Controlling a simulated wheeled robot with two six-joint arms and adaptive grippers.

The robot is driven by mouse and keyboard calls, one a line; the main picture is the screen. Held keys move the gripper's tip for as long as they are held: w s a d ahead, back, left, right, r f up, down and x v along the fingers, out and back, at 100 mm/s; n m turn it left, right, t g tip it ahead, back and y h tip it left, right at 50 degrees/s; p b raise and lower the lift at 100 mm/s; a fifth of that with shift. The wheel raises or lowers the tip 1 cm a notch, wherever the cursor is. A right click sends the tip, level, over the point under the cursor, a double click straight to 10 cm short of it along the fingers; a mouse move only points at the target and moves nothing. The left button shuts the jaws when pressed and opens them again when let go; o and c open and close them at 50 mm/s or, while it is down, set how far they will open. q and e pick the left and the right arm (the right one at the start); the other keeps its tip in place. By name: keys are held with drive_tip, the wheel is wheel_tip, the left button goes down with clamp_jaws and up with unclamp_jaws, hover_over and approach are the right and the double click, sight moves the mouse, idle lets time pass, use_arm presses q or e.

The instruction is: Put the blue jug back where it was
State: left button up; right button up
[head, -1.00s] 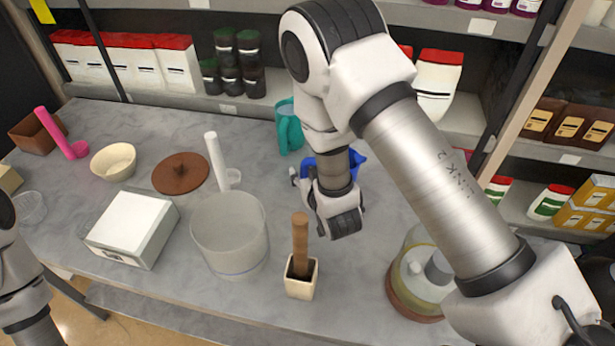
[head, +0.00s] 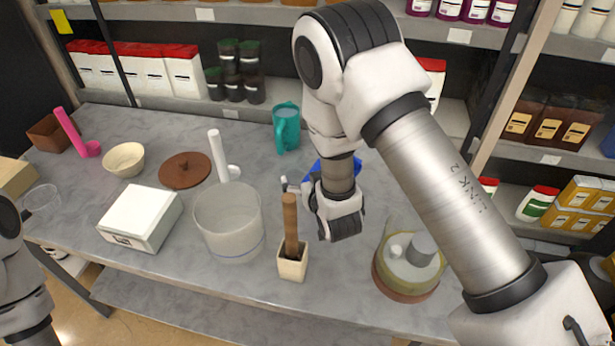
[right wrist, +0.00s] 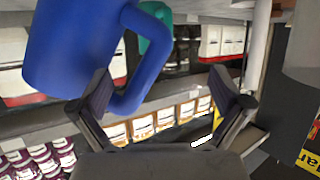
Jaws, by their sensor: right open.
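The blue jug (head: 324,168) stands on the grey worktop behind my right wrist in the head view, which hides much of it. In the right wrist view the jug (right wrist: 75,45) is large at the upper left, with its handle (right wrist: 145,75) reaching towards the space between the fingers. My right gripper (right wrist: 160,80) is open, its two fingers spread apart. The handle is close to the left finger in that view; I cannot tell if they touch. Of my left arm only a part shows at the left edge; its gripper is out of view.
A teal jug (head: 286,128) stands behind the blue one. A clear beaker (head: 228,222), a square pot with a wooden pestle (head: 291,262) and a vacuum pump-like vessel (head: 408,268) stand in front. A white scale (head: 140,218) is further left. Stocked shelves line the back.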

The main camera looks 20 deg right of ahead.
drive_tip(key=v, duration=0.7)
drive_tip(key=shift+s+r, duration=0.1)
drive_tip(key=shift+s, duration=0.1)
